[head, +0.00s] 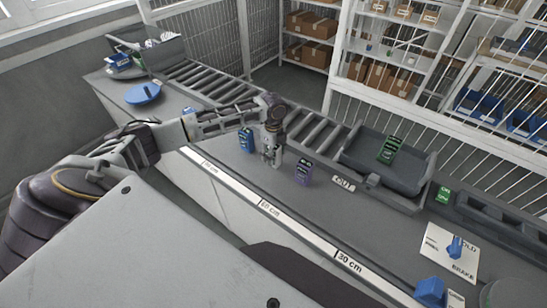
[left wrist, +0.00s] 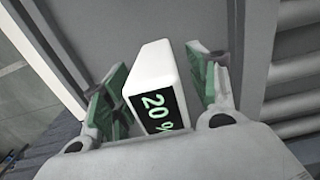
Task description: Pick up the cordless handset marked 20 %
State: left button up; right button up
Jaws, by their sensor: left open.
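The white cordless handset (left wrist: 152,75) shows in the left wrist view, its dark display (left wrist: 165,105) reading "20 %". My left gripper (left wrist: 160,88) is open, with a green-padded finger on either side of the handset. In the head view my left gripper (head: 271,157) points down over the grey counter, and the white handset there is mostly hidden by the fingers.
A blue handset (head: 246,140) stands left of the gripper and a purple one (head: 303,173) right of it. A green handset (head: 390,150) is in a dark tray (head: 418,180) labelled "OUT". A roller conveyor (head: 225,92) runs behind. A blue round dish (head: 142,93) is farther left.

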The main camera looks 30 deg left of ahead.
dwell(0.4)
pick_arm(q)
jog(key=c, duration=1.3)
jog(key=shift+o, duration=0.2)
jog(key=shift+r, duration=0.1)
jog(key=shift+r+b, duration=0.55)
jog(key=shift+r, duration=4.4)
